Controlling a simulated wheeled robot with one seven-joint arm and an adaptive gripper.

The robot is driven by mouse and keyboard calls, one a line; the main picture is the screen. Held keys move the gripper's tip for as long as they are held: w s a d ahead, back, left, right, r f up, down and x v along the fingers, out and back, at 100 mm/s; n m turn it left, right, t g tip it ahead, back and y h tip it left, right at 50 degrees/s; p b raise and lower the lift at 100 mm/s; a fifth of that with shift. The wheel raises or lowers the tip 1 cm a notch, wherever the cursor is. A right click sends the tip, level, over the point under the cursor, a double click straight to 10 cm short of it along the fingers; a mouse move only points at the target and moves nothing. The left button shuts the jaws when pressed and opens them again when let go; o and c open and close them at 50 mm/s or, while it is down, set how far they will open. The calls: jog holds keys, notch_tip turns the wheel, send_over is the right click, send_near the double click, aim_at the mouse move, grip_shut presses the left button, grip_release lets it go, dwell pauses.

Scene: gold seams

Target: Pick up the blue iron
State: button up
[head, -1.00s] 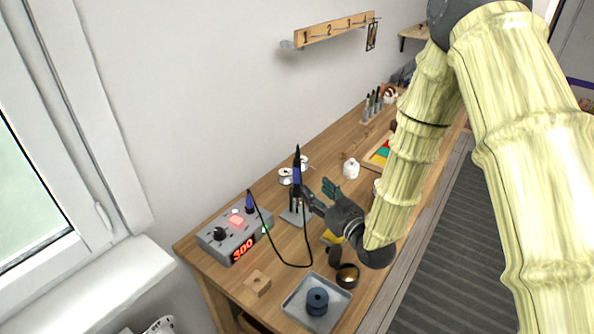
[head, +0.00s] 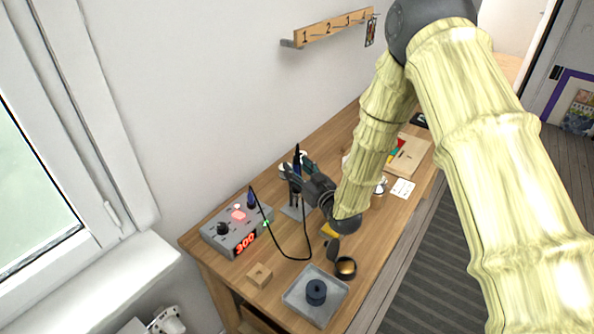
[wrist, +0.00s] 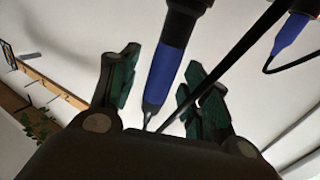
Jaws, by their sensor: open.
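The blue iron (head: 297,168) is a soldering iron with a dark upper end, standing upright in a grey stand (head: 295,211). In the wrist view its blue grip (wrist: 166,72) runs between my fingers, with the thin metal tip pointing down toward the palm. My gripper (head: 296,172) is open, with one dark green finger pad on each side of the iron. In the wrist view my gripper (wrist: 160,88) shows gaps beside the iron, the right one narrower. I cannot tell whether a pad touches. My fingers partly hide the iron and stand in the head view.
A grey station (head: 236,230) reading 300 stands left, its black cable (head: 283,254) looping across the bench. The wall is close behind.

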jog(key=shift+w+a, duration=0.2)
jog(key=shift+w, duration=0.2)
grip_shut()
jog(key=shift+r, duration=0.1)
